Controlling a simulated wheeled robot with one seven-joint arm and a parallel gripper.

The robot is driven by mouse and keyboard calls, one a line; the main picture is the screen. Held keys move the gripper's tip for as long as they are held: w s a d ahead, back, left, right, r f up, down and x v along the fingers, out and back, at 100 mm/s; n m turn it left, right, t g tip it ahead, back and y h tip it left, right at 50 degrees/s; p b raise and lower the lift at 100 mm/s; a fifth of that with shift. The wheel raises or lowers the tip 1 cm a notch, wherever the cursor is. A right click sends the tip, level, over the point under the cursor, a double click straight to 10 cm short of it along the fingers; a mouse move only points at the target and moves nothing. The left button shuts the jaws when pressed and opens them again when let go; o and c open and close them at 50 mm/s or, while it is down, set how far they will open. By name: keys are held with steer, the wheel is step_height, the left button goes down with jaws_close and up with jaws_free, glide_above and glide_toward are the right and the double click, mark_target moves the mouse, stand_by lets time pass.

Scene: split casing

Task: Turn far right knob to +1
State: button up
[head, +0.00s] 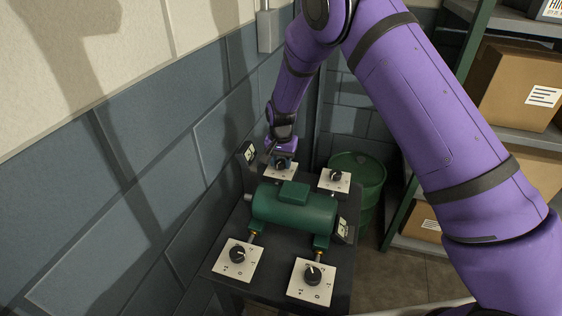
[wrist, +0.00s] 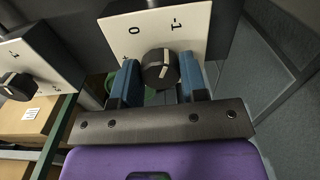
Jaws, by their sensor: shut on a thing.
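The far right knob (head: 335,175) is black and sits on a white plate at the back right of the casing in the head view; my gripper is apart from it. My gripper (head: 283,161) is at the far left plate (head: 271,175) in that view and largely hides its knob. In the wrist view my gripper's blue fingers (wrist: 160,80) are shut on a black knob (wrist: 156,70), one on each side.
A green cylindrical casing (head: 290,207) lies on the dark table (head: 262,284) between the knobs. Near left (head: 238,254) and near right (head: 312,272) knobs stand in front. A block wall is close on the left. A green barrel (head: 370,180) and shelves with boxes (head: 515,85) are right.

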mark_target(282, 162)
steer(key=n, duration=0.5)
steer(key=shift+n, duration=0.4)
steer(key=n, duration=1.1)
steer(key=shift+w+d+n, duration=0.1)
steer(key=shift+n, duration=2.9)
steer(key=o, duration=0.9)
steer(key=shift+o, duration=0.2)
step_height(282, 162, up, 11)
